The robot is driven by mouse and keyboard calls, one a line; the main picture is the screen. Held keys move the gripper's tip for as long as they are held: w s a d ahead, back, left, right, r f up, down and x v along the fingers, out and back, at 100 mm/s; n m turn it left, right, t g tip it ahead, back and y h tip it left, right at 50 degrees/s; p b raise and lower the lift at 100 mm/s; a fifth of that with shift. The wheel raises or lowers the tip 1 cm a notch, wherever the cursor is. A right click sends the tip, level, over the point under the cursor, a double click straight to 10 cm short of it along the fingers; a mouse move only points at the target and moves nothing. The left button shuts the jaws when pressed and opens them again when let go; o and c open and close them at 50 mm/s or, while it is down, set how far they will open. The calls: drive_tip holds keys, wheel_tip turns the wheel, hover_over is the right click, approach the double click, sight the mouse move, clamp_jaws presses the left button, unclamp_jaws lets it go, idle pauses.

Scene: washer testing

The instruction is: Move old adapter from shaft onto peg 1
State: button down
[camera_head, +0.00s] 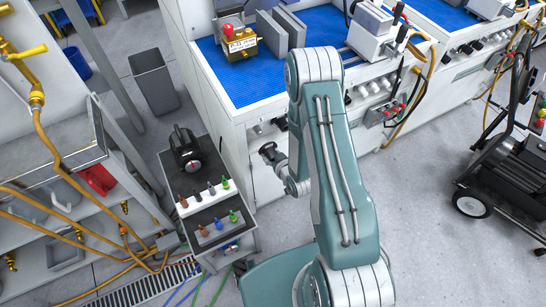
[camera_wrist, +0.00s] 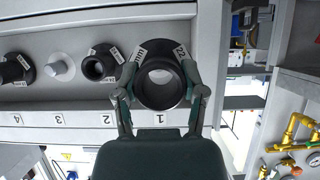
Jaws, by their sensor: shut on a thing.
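My gripper (camera_wrist: 160,82) is shut on a black ring-shaped adapter (camera_wrist: 158,103) in the wrist view, one finger on each side. A light patch shows through its hole. The adapter lines up with the label 1 on the grey rack (camera_wrist: 80,118). Peg 1 is largely hidden behind it, and I cannot tell whether the adapter is around the peg or in front of it. In the head view my gripper (camera_head: 270,153) is beside the white bench's lower front, and the adapter is not clear there. The shaft cannot be made out.
Black adapters sit at position 2 (camera_wrist: 98,65) and position 4 (camera_wrist: 14,68). Peg 3 (camera_wrist: 61,67) is pale and bare. A small cart (camera_head: 235,245) with coloured bottles stands left of my arm.

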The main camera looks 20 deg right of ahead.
sight(267, 144)
drive_tip(key=shift+w+d, duration=0.1)
drive_tip(key=shift+w, duration=1.3)
drive_tip(key=shift+w+a, duration=0.25)
drive_tip(key=shift+w, duration=0.4)
drive_tip(key=shift+w+a, duration=0.25)
drive_tip(key=shift+w, duration=0.4)
drive_tip(key=shift+w+d, duration=0.1)
drive_tip(key=shift+r, duration=0.15)
drive_tip(key=shift+w+a, duration=0.2)
drive_tip(key=shift+w, duration=0.85)
drive_tip(key=shift+w+a, duration=0.2)
drive_tip(key=shift+w, duration=0.85)
idle(1.9)
drive_tip(key=shift+c, duration=0.8)
unclamp_jaws()
drive_tip(key=shift+o, duration=0.4)
drive_tip(key=shift+s, duration=0.15)
